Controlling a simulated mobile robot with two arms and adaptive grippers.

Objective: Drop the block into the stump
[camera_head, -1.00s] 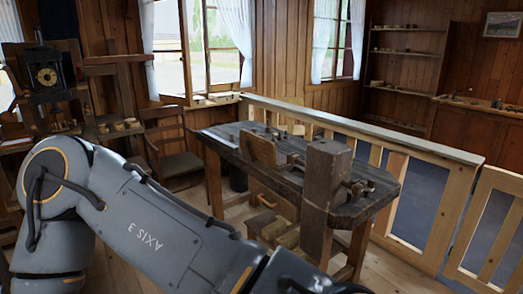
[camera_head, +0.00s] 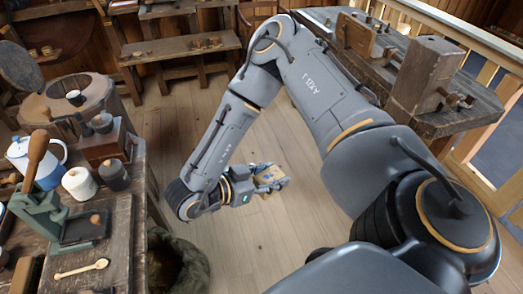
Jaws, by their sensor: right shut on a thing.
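My left gripper is not in view.
A cluttered workbench (camera_head: 118,230) at left holds a kettle (camera_head: 48,155), a white jar (camera_head: 79,183), a wooden spoon (camera_head: 82,269) and a lever tool (camera_head: 37,155). A dark open sack (camera_head: 185,258) stands beside it. A lathe bench (camera_head: 450,122) is at right. Floor between is clear.

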